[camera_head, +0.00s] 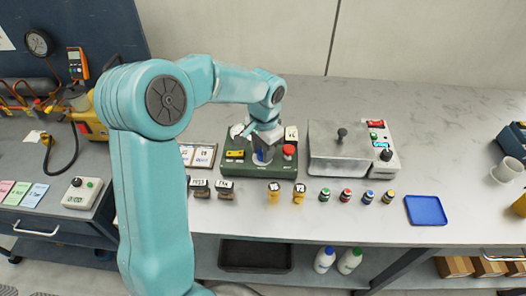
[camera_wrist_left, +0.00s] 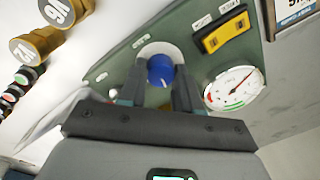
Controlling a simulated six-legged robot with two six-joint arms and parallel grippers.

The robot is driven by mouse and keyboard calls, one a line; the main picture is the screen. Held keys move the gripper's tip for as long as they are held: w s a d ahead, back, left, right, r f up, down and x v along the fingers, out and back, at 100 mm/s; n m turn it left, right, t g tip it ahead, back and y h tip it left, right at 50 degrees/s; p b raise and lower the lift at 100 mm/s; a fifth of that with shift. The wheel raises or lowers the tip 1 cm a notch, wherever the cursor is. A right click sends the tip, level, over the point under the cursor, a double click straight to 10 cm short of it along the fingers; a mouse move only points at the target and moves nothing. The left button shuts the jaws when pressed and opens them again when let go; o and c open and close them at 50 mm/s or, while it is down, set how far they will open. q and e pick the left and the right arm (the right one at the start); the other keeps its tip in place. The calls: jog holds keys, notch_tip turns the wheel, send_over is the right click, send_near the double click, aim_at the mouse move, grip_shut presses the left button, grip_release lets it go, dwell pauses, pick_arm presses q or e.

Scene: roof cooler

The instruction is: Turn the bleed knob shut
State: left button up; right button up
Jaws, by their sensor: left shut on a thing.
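The bleed knob appears to be the blue knob (camera_wrist_left: 160,70) on the green panel (camera_wrist_left: 110,62) in the left wrist view. My left gripper (camera_wrist_left: 160,85) is shut on it, with one dark finger at each side. In the head view my left gripper (camera_head: 266,142) reaches down over the green panel (camera_head: 235,166), with a bit of the blue knob (camera_head: 262,154) showing between its fingers. A round white gauge (camera_wrist_left: 232,88) sits right of the knob in the wrist view. My right gripper is not in view.
On the panel are a yellow block (camera_wrist_left: 222,32) and a red button (camera_head: 289,150). A grey lidded box (camera_head: 335,160) stands to the right. Yellow weights (camera_head: 274,193), small bottles (camera_head: 346,196) and a blue tray (camera_head: 426,210) line the bench front.

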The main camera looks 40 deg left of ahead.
pick_arm(q)
jog(key=shift+n, duration=0.8)
jog(key=shift+r, duration=0.1)
jog(key=o, duration=1)
jog(key=shift+o, duration=0.2)
notch_tip(320, 180, up, 16)
jog(key=shift+d+r+p, duration=0.15)
jog(key=shift+d+p, duration=0.2)
